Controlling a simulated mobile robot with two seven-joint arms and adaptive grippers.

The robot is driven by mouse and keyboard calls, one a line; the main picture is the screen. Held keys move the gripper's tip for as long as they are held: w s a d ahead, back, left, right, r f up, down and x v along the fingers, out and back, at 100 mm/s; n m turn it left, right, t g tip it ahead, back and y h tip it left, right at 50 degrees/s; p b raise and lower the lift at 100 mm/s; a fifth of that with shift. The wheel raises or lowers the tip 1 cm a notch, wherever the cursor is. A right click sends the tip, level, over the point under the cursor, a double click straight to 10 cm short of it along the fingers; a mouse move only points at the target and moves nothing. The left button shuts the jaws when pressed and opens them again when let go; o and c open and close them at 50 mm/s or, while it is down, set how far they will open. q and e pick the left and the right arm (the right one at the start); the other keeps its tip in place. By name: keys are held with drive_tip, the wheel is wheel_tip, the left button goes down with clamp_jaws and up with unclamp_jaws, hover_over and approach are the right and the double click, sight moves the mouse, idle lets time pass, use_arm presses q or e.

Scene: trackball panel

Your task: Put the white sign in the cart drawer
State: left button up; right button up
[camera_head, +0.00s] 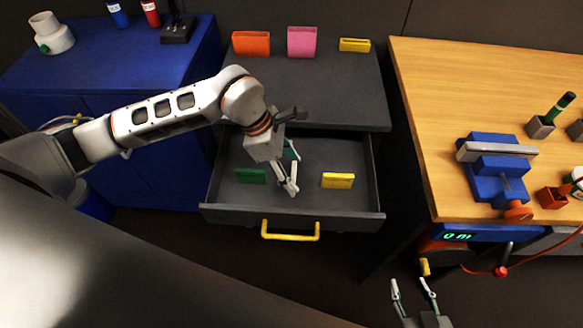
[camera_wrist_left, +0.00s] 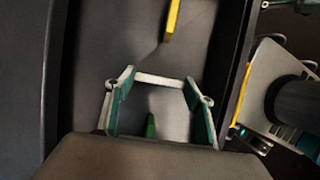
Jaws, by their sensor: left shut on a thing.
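The open cart drawer (camera_head: 372,195) is dark grey with a yellow handle (camera_head: 290,232). My left gripper (camera_head: 288,182) is down inside the drawer, between a green sign (camera_head: 250,176) and a yellow sign (camera_head: 338,180). In the left wrist view, the white sign (camera_wrist_left: 160,80) spans between the two fingertips, held at both ends; the gripper is shut on it. In the head view the sign is hard to tell from the fingers. Whether it touches the drawer floor cannot be told. My right gripper (camera_head: 411,288) is open and empty at the lower right, beyond the workbench's front edge.
The cart top (camera_head: 320,95) carries orange, pink and yellow holders along its back edge. A blue cabinet (camera_head: 100,70) stands on the left. A wooden workbench (camera_head: 430,110) with a blue vise (camera_head: 495,165) is on the right. The drawer's side walls and front rim surround my left gripper.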

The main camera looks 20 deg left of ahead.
use_arm(q)
drive_tip(key=shift+f, duration=0.1)
drive_tip(key=o, duration=0.9)
drive_tip(key=p+v, duration=0.1)
drive_tip(key=v, duration=1.1)
drive_tip(key=shift+r, duration=0.2)
